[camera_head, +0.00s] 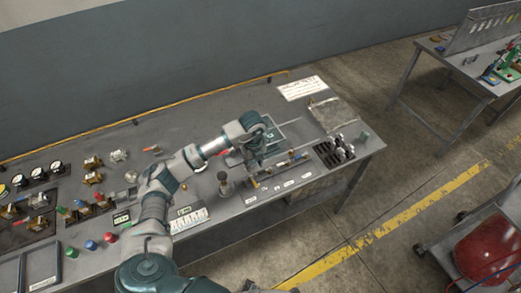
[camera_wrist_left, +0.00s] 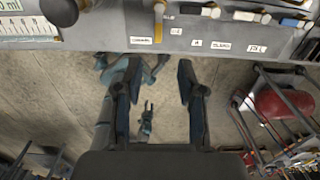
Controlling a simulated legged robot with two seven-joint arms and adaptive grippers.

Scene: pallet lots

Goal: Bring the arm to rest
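My left arm reaches from the bottom of the head view across the workbench (camera_head: 290,113). Its gripper (camera_head: 256,168) hangs over the front part of the bench, close to a row of small fittings. In the left wrist view the left gripper's two dark fingers (camera_wrist_left: 158,75) stand apart with bare floor showing between them; nothing is held. The bench's front edge with its labels lies beyond the fingertips. A small dark forked shape (camera_wrist_left: 147,120) in the left wrist view looks like my right gripper, too small to read. My right gripper does not show clearly in the head view.
A slotted dark holder with metal parts (camera_head: 335,151) stands at the bench's right end. A metal cup (camera_head: 225,186) stands left of the gripper. Gauges (camera_head: 38,175) and coloured buttons (camera_head: 91,245) are at left. A cart with a red round object (camera_head: 488,252) stands at lower right.

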